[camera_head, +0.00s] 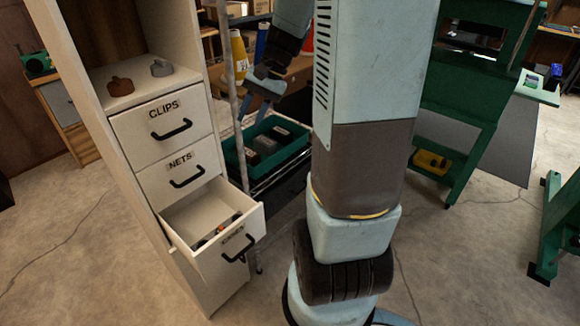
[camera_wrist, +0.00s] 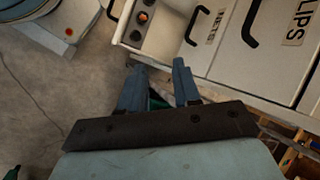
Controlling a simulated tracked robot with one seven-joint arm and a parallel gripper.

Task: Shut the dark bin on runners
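My gripper (camera_head: 258,92) hangs in front of the wire rack, to the right of the white cabinet, above a dark green bin (camera_head: 237,164). The wrist view shows my two blue fingers (camera_wrist: 158,82) apart with nothing held; a bit of green shows between them. The green bin sits on a wire shelf and holds several dark boxes. I cannot tell whether it is the dark bin on runners, or how far it is pulled out. The lowest white drawer (camera_head: 251,222) of the cabinet stands open with small things inside.
The white cabinet (camera_head: 124,193) has shut drawers labelled CLIPS (camera_head: 168,125) and NETS (camera_head: 183,177), with black handles. Its open lowest drawer juts out left of my arm's base. A green stand (camera_head: 460,128) is at the right. Concrete floor is clear at front left.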

